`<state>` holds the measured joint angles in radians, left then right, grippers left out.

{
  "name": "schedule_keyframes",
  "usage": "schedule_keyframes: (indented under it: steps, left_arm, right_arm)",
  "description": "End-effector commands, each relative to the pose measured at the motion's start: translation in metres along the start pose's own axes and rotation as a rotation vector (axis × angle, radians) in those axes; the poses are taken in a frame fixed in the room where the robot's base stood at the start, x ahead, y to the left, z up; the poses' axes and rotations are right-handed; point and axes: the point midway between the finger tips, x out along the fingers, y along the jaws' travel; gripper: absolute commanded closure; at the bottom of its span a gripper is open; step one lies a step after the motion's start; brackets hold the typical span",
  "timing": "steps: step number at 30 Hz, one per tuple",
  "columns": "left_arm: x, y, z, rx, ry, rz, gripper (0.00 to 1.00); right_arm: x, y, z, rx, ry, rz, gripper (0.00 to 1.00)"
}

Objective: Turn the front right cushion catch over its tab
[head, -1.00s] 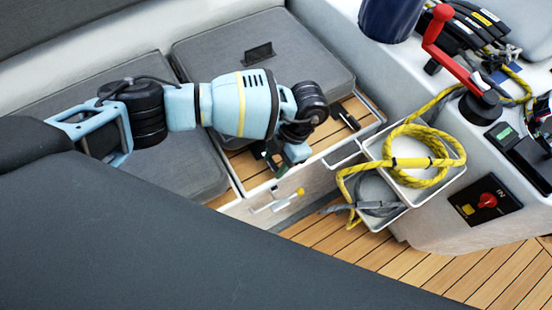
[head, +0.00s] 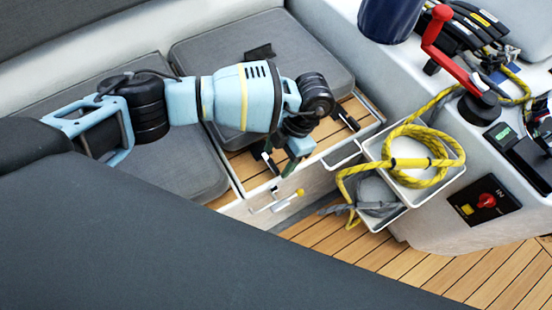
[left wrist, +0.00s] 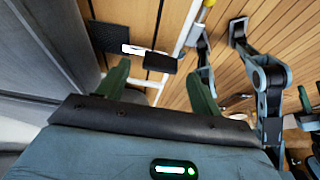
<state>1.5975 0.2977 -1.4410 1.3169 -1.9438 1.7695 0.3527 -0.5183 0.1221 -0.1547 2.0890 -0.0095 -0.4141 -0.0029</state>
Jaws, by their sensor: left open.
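A small black catch (left wrist: 158,62) shows in the left wrist view, in the gap between my left fingertips, beside a flat black textured piece (left wrist: 105,36) with a white mark at its edge. I cannot tell whether the catch lies over a tab. My left gripper (head: 280,167) is open at the front edge of the slatted seat; its green fingers (left wrist: 162,74) stand on either side of the catch with no clear contact. In the head view the gripper partly hides this spot. Another black catch (head: 346,118) sits farther right on the slats. My right gripper is not in the head view.
Grey cushions (head: 200,45) lie behind and left of the slats (head: 325,135). White bins (head: 400,180) with yellow rope stand to the right. The wooden floor (head: 350,245) is clear.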

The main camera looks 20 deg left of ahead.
Motion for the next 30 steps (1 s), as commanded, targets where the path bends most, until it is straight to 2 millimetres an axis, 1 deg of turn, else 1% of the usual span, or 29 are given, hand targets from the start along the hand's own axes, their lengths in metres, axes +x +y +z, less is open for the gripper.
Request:
schedule_keyframes:
  steps: [1, 6, 9, 12, 30]
  left_arm:
    - [-0.011, 0.0, 0.0, 0.0, -0.003, 0.002, 0.35]
    - [-0.036, 0.0, 0.0, 0.001, -0.003, 0.002, 0.35]
    - [-0.047, 0.0, 0.0, 0.002, -0.001, 0.0, 0.35]
    - [-0.053, 0.0, 0.0, 0.002, -0.001, 0.001, 0.35]
    - [-0.054, -0.001, 0.0, 0.002, 0.0, -0.002, 0.35]
  right_arm:
    - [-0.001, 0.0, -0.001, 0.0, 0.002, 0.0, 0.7]
    - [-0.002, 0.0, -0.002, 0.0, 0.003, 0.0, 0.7]
    - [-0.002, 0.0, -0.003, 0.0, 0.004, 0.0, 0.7]
    - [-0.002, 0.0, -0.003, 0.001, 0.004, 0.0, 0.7]
    - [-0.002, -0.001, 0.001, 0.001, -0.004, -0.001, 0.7]
